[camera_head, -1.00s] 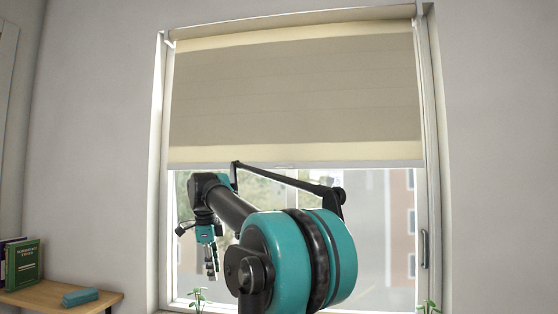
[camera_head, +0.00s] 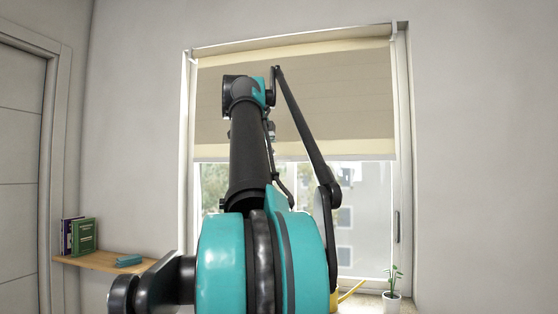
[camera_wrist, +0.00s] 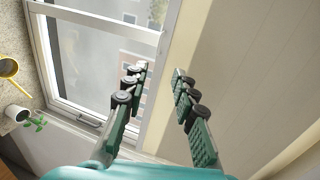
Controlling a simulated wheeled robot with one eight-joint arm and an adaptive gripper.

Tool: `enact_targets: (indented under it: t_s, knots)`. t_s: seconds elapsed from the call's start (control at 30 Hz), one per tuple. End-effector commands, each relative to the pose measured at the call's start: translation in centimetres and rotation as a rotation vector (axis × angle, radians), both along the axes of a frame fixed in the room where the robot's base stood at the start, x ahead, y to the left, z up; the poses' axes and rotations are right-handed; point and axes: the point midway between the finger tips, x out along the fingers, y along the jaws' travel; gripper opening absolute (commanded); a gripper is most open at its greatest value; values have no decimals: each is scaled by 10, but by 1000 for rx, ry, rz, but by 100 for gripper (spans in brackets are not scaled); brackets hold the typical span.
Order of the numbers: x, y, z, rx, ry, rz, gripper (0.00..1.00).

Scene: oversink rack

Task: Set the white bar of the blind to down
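The blind (camera_head: 330,95) is beige and covers about the upper half of the window. Its white bar (camera_head: 365,159) runs level along its bottom edge, partly hidden behind my arm. In the wrist view, which is turned on its side, the pale bar (camera_wrist: 157,115) runs up the picture between the window glass and the beige cloth. My gripper (camera_wrist: 158,71) is open, with one finger over the glass side and one over the cloth side. Nothing is seen held. Whether the fingers touch the bar cannot be told. In the head view my gripper is mostly hidden by my arm.
A potted plant (camera_head: 392,284) stands on the sill at the right, with a yellow object (camera_head: 350,292) beside it. The window handle (camera_head: 397,226) is on the right frame. A wooden shelf (camera_head: 95,262) with books (camera_head: 80,236) is on the left wall.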

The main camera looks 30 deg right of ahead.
Motion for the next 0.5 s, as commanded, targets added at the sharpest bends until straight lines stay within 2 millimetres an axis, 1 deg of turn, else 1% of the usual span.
enact_targets:
  t_s: [0.03,0.5]
  knots:
    - [6,-7,-2,0,0,-2,27]
    - [64,-76,-27,1,0,-2,27]
